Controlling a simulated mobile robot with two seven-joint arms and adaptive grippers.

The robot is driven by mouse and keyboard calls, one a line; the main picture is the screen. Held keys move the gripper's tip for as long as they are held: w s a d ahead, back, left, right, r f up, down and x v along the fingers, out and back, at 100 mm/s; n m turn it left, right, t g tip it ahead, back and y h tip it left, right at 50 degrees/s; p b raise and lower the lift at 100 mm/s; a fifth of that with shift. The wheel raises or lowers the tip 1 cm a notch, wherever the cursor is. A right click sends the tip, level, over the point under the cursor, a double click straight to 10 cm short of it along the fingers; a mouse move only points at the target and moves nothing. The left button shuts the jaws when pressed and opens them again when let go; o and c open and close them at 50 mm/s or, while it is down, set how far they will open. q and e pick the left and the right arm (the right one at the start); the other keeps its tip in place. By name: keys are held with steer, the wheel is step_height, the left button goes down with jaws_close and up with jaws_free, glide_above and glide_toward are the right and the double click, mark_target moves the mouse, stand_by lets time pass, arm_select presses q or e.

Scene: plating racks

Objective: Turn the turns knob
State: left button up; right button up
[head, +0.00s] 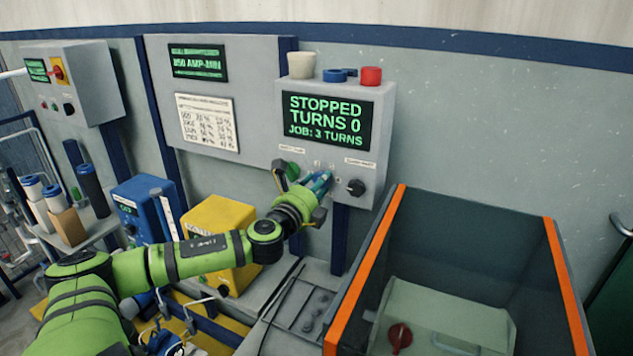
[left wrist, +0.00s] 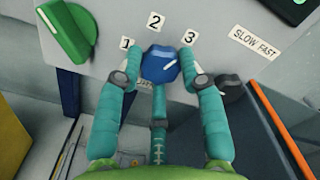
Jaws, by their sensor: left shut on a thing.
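The turns knob is a blue knob (left wrist: 158,66) with a white pointer line, set among labels 1, 2 and 3. Its pointer slants up and right, toward the 3 label (left wrist: 189,37). My left gripper (left wrist: 160,60) is shut on this knob, with its teal fingers on either side of it. In the head view the left gripper (head: 318,182) is at the lower face of the grey control box (head: 268,115) and mostly hides the knob. The screen (head: 325,118) reads STOPPED, TURNS 0, JOB: 3 TURNS. My right gripper is not in view.
A green knob (left wrist: 68,32) is left of the blue one, and a black SLOW FAST knob (left wrist: 232,88) is to its right. An orange-edged tank (head: 393,240) stands below right. Yellow (head: 215,225) and blue (head: 143,200) boxes stand left.

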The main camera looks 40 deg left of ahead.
arm_select(q)
steer(key=shift+d+f+m, duration=0.1)
steer(key=shift+m, duration=0.6)
steer(key=o, duration=1.2)
steer(key=shift+c, duration=0.2)
steer(key=v, duration=1.2)
